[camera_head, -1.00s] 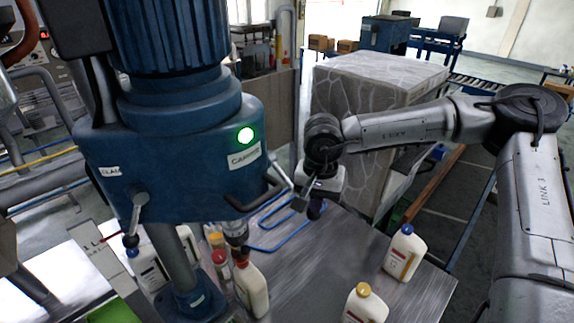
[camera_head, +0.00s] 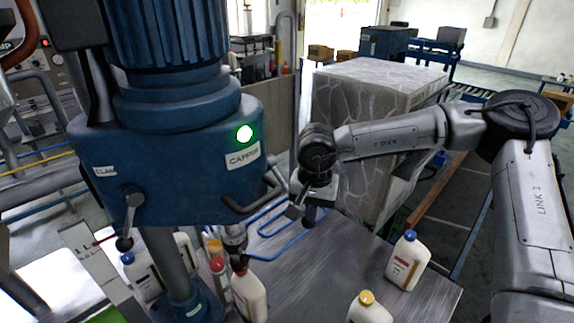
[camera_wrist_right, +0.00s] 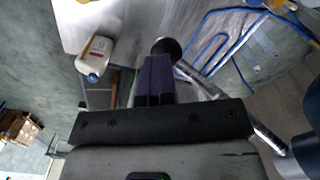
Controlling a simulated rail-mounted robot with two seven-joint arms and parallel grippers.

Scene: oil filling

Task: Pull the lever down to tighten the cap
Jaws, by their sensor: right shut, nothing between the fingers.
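The blue capper machine (camera_head: 175,165) fills the left of the head view, with a lit green light. Its metal lever (camera_head: 280,187) slopes down from the right side towards my right gripper (camera_head: 309,217). In the right wrist view, the lever's black ball knob (camera_wrist_right: 167,47) and metal rod (camera_wrist_right: 200,80) lie beside my shut, empty purple fingers (camera_wrist_right: 156,62). They look very close; I cannot tell whether they touch. A white bottle with a red cap (camera_head: 250,294) stands below the capper head (camera_head: 234,238). My left gripper is not in view.
A clamp lever (camera_head: 131,212) is on the machine's left face. Bottles with a blue cap (camera_head: 407,262) and a yellow cap (camera_head: 368,309) stand on the metal table (camera_head: 325,270).

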